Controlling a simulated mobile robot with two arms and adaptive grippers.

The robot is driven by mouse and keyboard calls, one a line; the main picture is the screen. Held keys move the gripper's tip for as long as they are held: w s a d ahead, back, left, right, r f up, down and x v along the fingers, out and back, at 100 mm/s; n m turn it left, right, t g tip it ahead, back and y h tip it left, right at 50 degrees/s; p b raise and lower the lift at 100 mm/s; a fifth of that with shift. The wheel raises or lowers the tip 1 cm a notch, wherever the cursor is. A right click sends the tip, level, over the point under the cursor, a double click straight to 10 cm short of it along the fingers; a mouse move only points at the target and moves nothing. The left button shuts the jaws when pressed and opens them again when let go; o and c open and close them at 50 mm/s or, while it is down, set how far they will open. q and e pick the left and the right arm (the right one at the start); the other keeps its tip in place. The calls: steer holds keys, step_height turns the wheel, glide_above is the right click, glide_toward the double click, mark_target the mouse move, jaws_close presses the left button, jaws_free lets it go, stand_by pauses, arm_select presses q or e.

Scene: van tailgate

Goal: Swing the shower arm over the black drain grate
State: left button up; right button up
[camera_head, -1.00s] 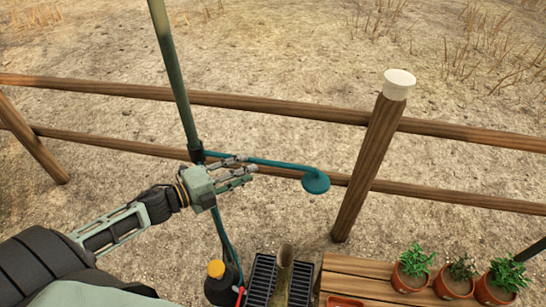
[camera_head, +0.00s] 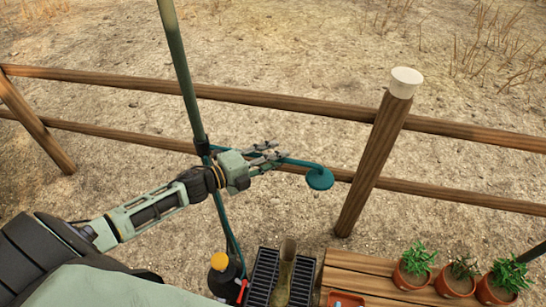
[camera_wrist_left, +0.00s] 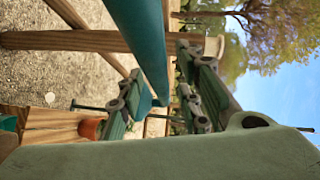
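The teal shower arm (camera_head: 300,163) reaches right from the dark green upright pole (camera_head: 180,70) and ends in a round shower head (camera_head: 320,179). In the head view the head appears above and right of the black drain grate (camera_head: 264,276), not over it. My left gripper (camera_head: 270,157) is at the arm between pole and head, its fingers apart. In the left wrist view the teal arm (camera_wrist_left: 142,40) runs between the spread fingers of my left gripper (camera_wrist_left: 160,98); whether they touch it is unclear. My right gripper is out of view.
An olive-brown upright object (camera_head: 285,268) hides part of the grate. A dark bottle with a yellow cap (camera_head: 219,275) stands left of it. A wooden bench (camera_head: 345,262) with potted plants (camera_head: 415,265) is at right. A wooden fence post (camera_head: 372,170) stands beyond the shower head.

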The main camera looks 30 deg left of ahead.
arm_select(q)
jaws_close()
stand_by(0.6)
